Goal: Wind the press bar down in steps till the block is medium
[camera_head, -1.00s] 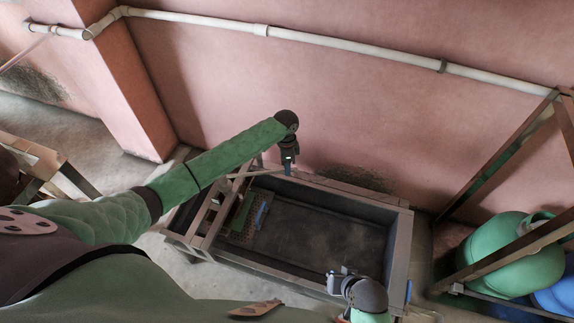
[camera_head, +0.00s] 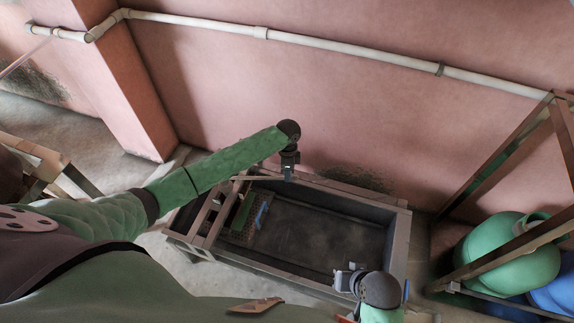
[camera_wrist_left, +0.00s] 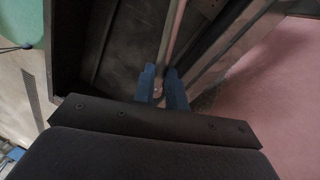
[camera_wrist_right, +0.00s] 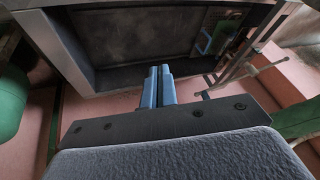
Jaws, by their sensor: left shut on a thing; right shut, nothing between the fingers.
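My left gripper (camera_head: 288,175) is shut on the end of a thin pale press bar (camera_head: 257,178) at the far side of the dark trough (camera_head: 400,240). In the left wrist view the bar (camera_wrist_left: 175,32) runs away from between the blue fingers (camera_wrist_left: 162,88). The press frame (camera_head: 203,213) spans the trough's left end, over a perforated box (camera_head: 238,237) with a green piece (camera_head: 243,210) and a blue piece (camera_head: 262,215). I cannot make out the block or its firmness. My right gripper (camera_head: 340,280) is shut and empty over the trough's near right corner.
The trough floor (camera_head: 325,240) is bare right of the press. A pink wall (camera_head: 350,100) with a white pipe (camera_head: 200,21) stands behind. A rack (camera_head: 500,262) with green (camera_head: 510,255) and blue (camera_head: 555,290) rounded containers stands at right; a wooden stand (camera_head: 40,165) is at left.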

